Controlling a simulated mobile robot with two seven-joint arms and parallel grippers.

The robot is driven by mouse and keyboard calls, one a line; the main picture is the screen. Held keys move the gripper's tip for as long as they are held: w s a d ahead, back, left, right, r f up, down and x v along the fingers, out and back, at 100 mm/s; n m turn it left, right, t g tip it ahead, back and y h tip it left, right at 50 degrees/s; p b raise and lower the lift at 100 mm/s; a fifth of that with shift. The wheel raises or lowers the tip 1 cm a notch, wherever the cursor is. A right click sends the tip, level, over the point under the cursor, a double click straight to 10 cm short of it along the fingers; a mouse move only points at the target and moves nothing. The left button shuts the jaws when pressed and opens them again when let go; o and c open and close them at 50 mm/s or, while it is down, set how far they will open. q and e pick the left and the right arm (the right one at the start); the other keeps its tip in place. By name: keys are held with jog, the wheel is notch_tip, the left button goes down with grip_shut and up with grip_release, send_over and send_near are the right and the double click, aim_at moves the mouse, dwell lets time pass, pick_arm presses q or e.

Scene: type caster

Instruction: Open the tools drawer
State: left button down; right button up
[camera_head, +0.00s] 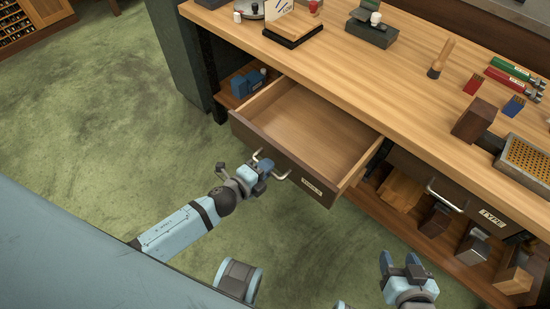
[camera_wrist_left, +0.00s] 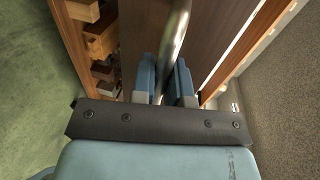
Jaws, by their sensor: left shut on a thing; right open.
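The tools drawer (camera_head: 316,127) is pulled out from the workbench at its left end, and its visible inside is bare. Its dark front carries a small label (camera_head: 311,187), too small to read surely, and a metal bar handle (camera_head: 283,177). My left gripper (camera_head: 264,168) is shut on this handle. In the left wrist view the blue fingers (camera_wrist_left: 166,80) stand on both sides of the metal handle bar (camera_wrist_left: 175,40). My right gripper (camera_head: 400,268) is open and empty, low in the head view, apart from the bench.
A closed drawer labelled TYPE (camera_head: 491,217) with a handle sits to the right. The wooden bench top (camera_head: 350,75) carries a mallet (camera_head: 441,58), green and red-handled tools and several blocks. Wooden blocks stand on the lower shelf. Green floor (camera_head: 110,110) is free at left.

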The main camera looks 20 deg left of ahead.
pick_arm(q)
jog(key=shift+s+a, duration=0.2)
jog(key=shift+s, duration=0.25)
jog(key=c, duration=1.1)
grip_release()
jog(key=shift+c, duration=0.2)
jog(key=v, duration=1.3)
jog(key=shift+s, duration=0.4)
jog(key=shift+a, duration=0.1)
